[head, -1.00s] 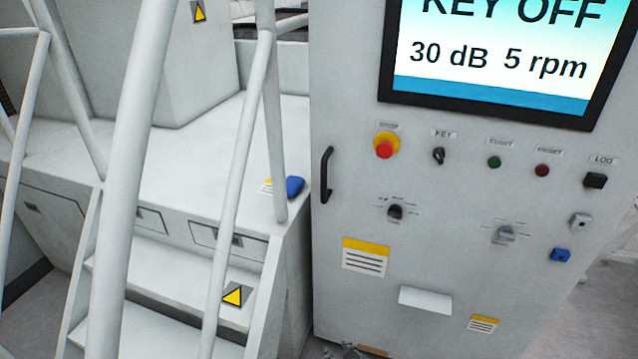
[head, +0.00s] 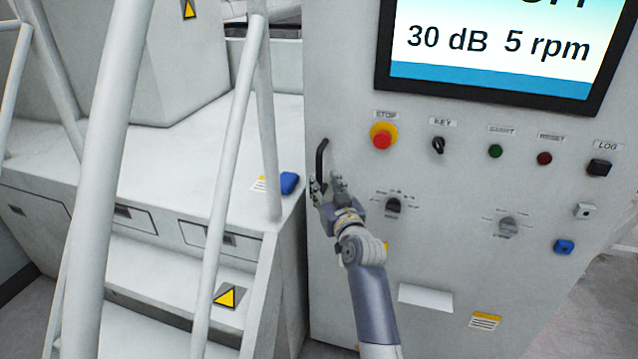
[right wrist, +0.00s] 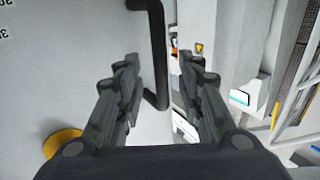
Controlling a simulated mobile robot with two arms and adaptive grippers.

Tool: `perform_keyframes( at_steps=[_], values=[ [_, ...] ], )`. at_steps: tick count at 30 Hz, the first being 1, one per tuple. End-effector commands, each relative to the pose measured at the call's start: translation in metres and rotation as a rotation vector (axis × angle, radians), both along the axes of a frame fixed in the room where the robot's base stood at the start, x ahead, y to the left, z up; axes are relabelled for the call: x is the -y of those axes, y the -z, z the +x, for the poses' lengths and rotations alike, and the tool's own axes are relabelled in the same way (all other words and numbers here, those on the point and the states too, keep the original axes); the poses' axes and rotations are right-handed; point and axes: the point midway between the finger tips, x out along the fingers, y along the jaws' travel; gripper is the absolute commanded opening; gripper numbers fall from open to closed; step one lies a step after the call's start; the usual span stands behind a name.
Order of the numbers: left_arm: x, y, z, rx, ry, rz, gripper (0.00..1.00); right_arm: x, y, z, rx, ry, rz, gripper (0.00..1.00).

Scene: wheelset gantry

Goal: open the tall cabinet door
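The tall grey cabinet door (head: 345,300) fills the right half of the head view and looks shut. Its black bar handle (head: 322,160) stands upright near the door's left edge. My right gripper (head: 327,183) is at the lower part of the handle, with its fingers on either side. In the right wrist view the handle (right wrist: 158,50) runs between the two open fingers (right wrist: 158,75), with a gap to each finger. I cannot tell how deep the handle sits between them. My left gripper is not in view.
White stair railings (head: 125,160) and steps (head: 165,270) stand to the left of the cabinet. The door carries a red stop button (head: 381,141), a key switch (head: 438,146), knobs and a screen (head: 490,45). A blue object (head: 289,183) lies on the ledge beside the handle.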

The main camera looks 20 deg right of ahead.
Motion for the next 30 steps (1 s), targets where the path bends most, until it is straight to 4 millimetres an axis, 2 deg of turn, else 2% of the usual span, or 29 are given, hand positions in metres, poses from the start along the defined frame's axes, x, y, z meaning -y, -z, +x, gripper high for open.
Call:
perform_keyframes(
  at_steps=[1,9,15,23,27,30],
  values=[
    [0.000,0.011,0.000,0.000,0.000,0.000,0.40,0.000,0.005,0.010,0.002,0.000,0.001,0.35],
    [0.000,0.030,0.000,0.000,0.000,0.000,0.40,0.000,0.003,0.043,-0.001,0.000,-0.001,0.35],
    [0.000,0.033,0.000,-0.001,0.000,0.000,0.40,0.000,0.001,0.051,-0.001,0.000,-0.001,0.35],
    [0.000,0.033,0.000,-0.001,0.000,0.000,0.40,0.000,0.000,0.052,-0.001,0.000,-0.002,0.35],
    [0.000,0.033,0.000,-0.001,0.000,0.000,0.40,0.000,0.001,0.051,-0.002,0.000,-0.001,0.03],
    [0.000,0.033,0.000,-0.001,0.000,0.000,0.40,0.000,0.001,0.051,-0.002,0.000,-0.001,0.00]
  ],
)
